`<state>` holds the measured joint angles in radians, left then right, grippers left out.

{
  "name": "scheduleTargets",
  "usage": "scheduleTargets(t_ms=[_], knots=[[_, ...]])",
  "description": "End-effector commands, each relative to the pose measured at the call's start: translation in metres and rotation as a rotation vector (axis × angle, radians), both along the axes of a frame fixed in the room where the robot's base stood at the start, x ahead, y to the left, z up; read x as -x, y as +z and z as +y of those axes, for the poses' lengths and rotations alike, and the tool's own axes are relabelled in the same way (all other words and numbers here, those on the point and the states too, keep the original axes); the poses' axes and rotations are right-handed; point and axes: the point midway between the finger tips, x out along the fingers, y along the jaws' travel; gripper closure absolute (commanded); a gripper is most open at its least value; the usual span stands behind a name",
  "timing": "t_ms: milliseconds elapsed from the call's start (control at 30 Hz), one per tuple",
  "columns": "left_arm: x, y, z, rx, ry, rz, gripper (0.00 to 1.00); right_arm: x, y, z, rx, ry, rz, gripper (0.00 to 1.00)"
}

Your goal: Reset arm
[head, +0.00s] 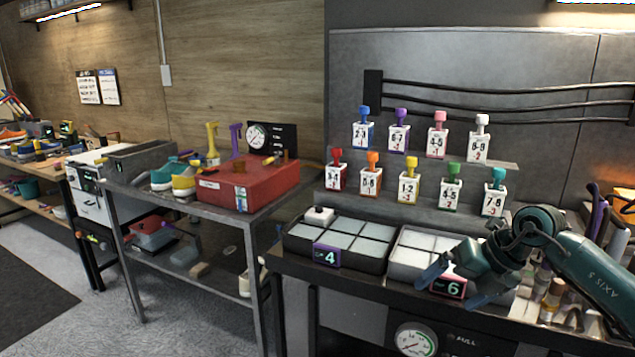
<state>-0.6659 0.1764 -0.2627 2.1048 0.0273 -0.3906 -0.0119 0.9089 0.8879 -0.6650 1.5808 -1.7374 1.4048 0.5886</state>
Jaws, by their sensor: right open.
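My right arm comes in from the right edge, with its dark teal wrist bent over the bench. My right gripper (453,285) is open and hangs over the front of the tray marked 6 (406,262). I see nothing between its fingers. It hides part of that tray. My left gripper is not in view.
A tray marked 4 (292,238) stands to the left, with a small white block (319,215) on it. Numbered stamps with coloured handles, such as a yellow one (408,188), stand on a stepped rack behind. A red box (243,186) sits on the left table.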

Motion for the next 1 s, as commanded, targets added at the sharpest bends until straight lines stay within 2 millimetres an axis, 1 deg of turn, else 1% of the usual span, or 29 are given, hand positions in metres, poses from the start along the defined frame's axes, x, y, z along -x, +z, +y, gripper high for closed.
scheduleTargets(t_ms=[33, 67, 100, 167, 200, 267, 300, 333, 400, 467, 500, 567, 633, 667, 700, 767, 800, 833, 900, 1000], knots=[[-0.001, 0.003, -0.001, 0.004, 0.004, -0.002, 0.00, 0.010, -0.015, 0.037, -0.118, 0.059, 0.010, 0.00], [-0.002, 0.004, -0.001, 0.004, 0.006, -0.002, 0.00, 0.016, -0.021, 0.058, -0.199, 0.087, 0.011, 0.00], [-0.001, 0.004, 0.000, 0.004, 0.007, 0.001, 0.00, 0.026, -0.027, 0.087, -0.319, 0.115, 0.013, 0.00], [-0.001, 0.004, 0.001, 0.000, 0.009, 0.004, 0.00, 0.042, -0.031, 0.129, -0.518, 0.135, 0.020, 0.00], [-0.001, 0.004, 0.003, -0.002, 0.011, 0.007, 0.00, 0.052, -0.030, 0.152, -0.654, 0.126, 0.026, 0.00], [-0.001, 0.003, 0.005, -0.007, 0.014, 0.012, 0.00, 0.066, -0.027, 0.178, -0.850, 0.082, 0.039, 0.00], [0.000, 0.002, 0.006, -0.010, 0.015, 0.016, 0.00, 0.073, -0.024, 0.190, -0.977, 0.033, 0.050, 0.00], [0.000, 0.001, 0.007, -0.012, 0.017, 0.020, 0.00, 0.077, -0.021, 0.196, -1.068, -0.014, 0.060, 0.00], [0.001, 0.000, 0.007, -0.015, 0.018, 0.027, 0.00, 0.085, -0.020, 0.203, -1.265, -0.157, 0.090, 0.00], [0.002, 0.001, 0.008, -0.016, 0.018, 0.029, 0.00, 0.088, -0.023, 0.201, -1.410, -0.313, 0.122, 0.00], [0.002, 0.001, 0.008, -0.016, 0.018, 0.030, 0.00, 0.090, -0.030, 0.196, -1.493, -0.435, 0.148, 0.00], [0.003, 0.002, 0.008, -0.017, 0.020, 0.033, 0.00, 0.095, -0.046, 0.186, -1.595, -0.635, 0.195, 0.00], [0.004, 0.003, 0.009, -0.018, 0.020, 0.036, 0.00, 0.105, -0.073, 0.171, -1.672, -0.893, 0.264, 0.00], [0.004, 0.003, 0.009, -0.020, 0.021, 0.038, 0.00, 0.112, -0.087, 0.165, -1.691, -1.007, 0.296, 0.00], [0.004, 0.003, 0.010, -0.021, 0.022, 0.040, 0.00, 0.123, -0.108, 0.156, -1.702, -1.162, 0.344, 0.00], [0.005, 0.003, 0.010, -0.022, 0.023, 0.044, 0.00, 0.145, -0.139, 0.146, -1.694, -1.384, 0.422, 0.00], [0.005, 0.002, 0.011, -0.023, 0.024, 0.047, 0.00, 0.161, -0.158, 0.141, -1.674, -1.519, 0.476, 0.00], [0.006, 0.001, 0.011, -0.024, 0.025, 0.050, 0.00, 0.174, -0.172, 0.138, -1.655, -1.609, 0.514, 0.00], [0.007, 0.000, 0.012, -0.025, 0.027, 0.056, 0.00, 0.200, -0.195, 0.135, -1.605, -1.775, 0.594, 0.00], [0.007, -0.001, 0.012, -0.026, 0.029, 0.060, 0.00, 0.229, -0.216, 0.134, -1.542, -1.929, 0.679, 0.00]])
